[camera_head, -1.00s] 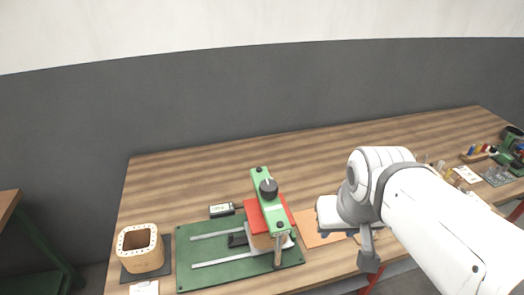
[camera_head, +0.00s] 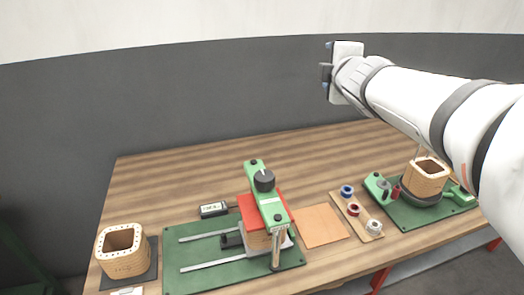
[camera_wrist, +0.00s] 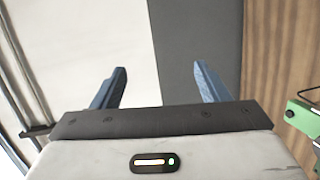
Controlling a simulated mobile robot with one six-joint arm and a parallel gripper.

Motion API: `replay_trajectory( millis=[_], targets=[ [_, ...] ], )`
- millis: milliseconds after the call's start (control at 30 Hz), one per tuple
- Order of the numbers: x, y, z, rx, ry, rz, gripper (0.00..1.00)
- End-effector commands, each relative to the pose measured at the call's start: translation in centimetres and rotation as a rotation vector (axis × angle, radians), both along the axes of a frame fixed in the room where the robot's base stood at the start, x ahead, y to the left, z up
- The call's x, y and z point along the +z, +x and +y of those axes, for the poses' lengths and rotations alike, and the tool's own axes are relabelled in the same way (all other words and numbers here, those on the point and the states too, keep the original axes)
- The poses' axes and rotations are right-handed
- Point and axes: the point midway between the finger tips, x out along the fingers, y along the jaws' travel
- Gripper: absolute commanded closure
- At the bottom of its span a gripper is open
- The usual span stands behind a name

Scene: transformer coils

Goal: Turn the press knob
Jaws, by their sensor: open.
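The press in the head view has a green top bar (camera_head: 268,200) with a round black knob (camera_head: 264,181) on it. The bar lies over a red block (camera_head: 250,212) and a wooden coil body, on a green base plate (camera_head: 200,257) with two metal rails. My gripper (camera_head: 326,73) is raised high, well above and to the right of the press, in front of the grey wall. In the wrist view, my gripper (camera_wrist: 160,88) has its two blue fingers apart with nothing between them. A green part at the right edge (camera_wrist: 303,115) cannot be told for sure.
A wooden coil form (camera_head: 123,262) stands on a dark mat at the left. A tan sheet (camera_head: 321,226), a board with spools (camera_head: 357,215) and a second coil form (camera_head: 427,178) on a green fixture lie to the right.

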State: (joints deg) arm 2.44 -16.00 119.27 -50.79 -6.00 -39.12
Motion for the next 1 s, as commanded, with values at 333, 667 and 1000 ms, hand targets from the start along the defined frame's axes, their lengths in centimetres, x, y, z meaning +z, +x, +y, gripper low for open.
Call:
replay_trajectory(
  millis=[333, 667, 1000],
  targets=[
    [-2.9, 3.0, 13.0, 0.886, -1.072, -0.581, 0.32],
    [-16.4, -2.6, 12.3, 1.768, -1.567, -0.999, 0.32],
    [-20.1, -5.0, 9.8, 2.085, -1.561, -1.116, 0.32]
  ],
)
